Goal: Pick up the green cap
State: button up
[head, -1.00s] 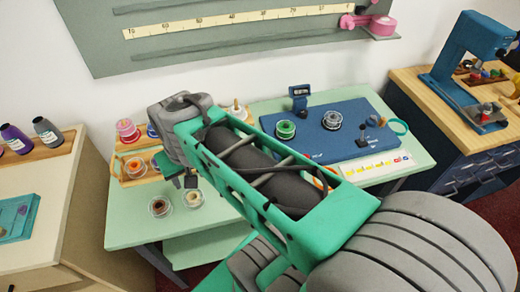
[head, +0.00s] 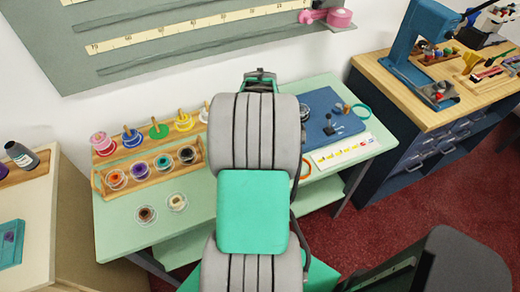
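The round green piece in a clear dish, seen a second ago on the blue mat (head: 345,128), is now hidden behind my arm. I cannot confirm that it is the green cap. Another green thing, a disc on a peg (head: 158,129), stands in the back row left of my arm. My arm reaches away from me over the middle of the table, and only a green frame shows beyond its grey links. My gripper is hidden behind the arm, so its fingers and anything between them do not show.
A wooden rack (head: 150,168) holds several coloured pots. A brown pot (head: 146,214) and a cream pot (head: 177,202) stand in front of it. A teal ring (head: 361,111) and a colour strip (head: 342,152) lie at the right.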

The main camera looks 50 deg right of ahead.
jog(key=shift+f, duration=0.3)
grip_shut()
dwell(0.3)
